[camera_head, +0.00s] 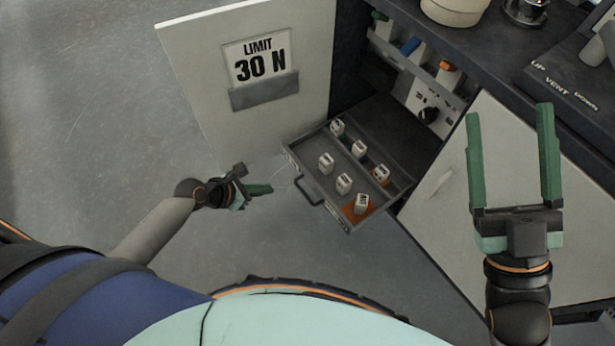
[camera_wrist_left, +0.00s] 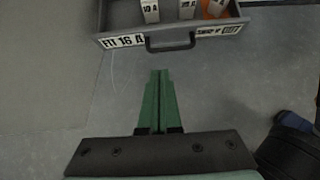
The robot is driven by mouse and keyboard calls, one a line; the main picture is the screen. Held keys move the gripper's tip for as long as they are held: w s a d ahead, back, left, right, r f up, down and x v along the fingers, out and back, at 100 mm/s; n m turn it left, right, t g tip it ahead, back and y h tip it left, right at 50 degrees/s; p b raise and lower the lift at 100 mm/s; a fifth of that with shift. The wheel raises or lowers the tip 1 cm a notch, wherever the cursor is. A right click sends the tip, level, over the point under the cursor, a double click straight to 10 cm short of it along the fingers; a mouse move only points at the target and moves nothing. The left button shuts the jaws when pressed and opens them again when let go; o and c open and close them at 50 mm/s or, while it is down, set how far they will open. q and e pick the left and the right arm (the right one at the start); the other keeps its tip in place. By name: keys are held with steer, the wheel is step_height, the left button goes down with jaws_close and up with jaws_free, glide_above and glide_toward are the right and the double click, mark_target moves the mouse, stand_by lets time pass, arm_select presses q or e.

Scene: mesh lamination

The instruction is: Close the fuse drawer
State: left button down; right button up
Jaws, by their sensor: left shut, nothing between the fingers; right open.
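The fuse drawer (camera_head: 330,207) is a dark grey tray pulled out of the cabinet, with several white fuses in it and an orange patch at its near corner. Its black handle (camera_head: 308,192) is on the front face. In the left wrist view the handle (camera_wrist_left: 170,44) is ahead of the fingers, between two white labels. My left gripper (camera_head: 270,189) is shut and empty, with its green fingertips a short gap to the left of the drawer front, touching nothing. My right gripper (camera_head: 508,120) is open and empty, raised at the right in front of the cabinet.
An open white door (camera_head: 200,70) with a "LIMIT 30 N" sign stands behind the drawer on the left. Coloured switches and a black knob (camera_head: 428,115) are inside the cabinet. A white panel (camera_head: 500,180) is right of the drawer. Grey floor is clear around my left gripper.

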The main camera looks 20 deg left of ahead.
arm_select(q)
steer(key=b+x, duration=0.6)
steer(key=x, duration=0.4)
steer(key=shift+w+f, duration=0.15)
steer(key=shift+f, duration=0.15)
steer(key=w+d, duration=0.1)
steer(key=w+d+b, duration=0.1)
steer(key=w, duration=0.1)
steer(key=shift+d+r, duration=0.15)
steer(key=shift+r, duration=0.15)
arm_select(e)
steer(key=s+f+y, duration=0.1)
steer(key=f+n+y, duration=0.1)
steer(key=s+a+f+y, duration=0.1)
steer(key=f, duration=0.1)
steer(key=shift+s+n, duration=0.3)
steer(key=shift+s, duration=0.05)
steer(key=shift+r, duration=0.1)
